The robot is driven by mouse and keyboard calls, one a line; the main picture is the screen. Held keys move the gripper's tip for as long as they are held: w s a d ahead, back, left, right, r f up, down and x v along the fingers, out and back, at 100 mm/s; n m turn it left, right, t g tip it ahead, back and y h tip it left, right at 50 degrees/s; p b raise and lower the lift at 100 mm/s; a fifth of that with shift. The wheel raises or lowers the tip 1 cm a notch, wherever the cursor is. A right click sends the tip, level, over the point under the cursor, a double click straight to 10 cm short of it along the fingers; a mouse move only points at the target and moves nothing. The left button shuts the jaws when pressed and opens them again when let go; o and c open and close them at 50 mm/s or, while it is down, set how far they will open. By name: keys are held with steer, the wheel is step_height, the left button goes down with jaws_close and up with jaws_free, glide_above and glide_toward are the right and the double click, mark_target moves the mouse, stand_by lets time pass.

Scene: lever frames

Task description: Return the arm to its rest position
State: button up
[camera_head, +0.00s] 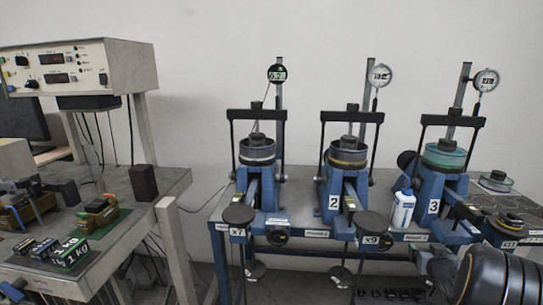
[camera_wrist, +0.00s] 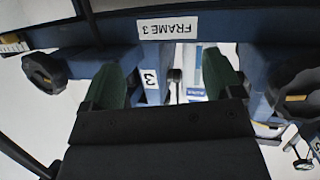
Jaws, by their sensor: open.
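My gripper (camera_wrist: 168,72) shows in the wrist view with its two green fingers well apart, so it is open. Nothing is held between them. Behind the fingers is blue frame 3, with its white number plate (camera_wrist: 150,79) and a "FRAME 3" label (camera_wrist: 167,28). I cannot tell how far the fingers are from the frame. In the head view, a dark rounded link of my arm (camera_head: 497,277) fills the lower right corner, in front of frame 3 (camera_head: 432,185). My gripper does not show in the head view.
Frame 1 (camera_head: 263,190) and frame 2 (camera_head: 342,190) stand on the bench, with lever arms and weights reaching forward. A white bottle (camera_head: 402,209) stands between frames 2 and 3. A side table (camera_head: 165,180) with an instrument box (camera_head: 75,66) is at left.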

steer(key=s+a+r+m+g+y+p, duration=0.1)
steer(key=s+a+g+p, duration=0.4)
steer(key=s+a+g, duration=0.5)
steer(key=s+a+r+n+y+p, duration=0.2)
steer(key=s+a+r+p, duration=0.2)
steer(key=a+r, duration=0.3)
steer(key=s+a+r+n+y+p, duration=0.2)
steer(key=s+a+r, duration=0.4)
steer(key=a, duration=0.9)
step_height(320, 180, up, 2)
steer(key=shift+a+p, duration=0.35)
steer(key=shift+p, duration=0.55)
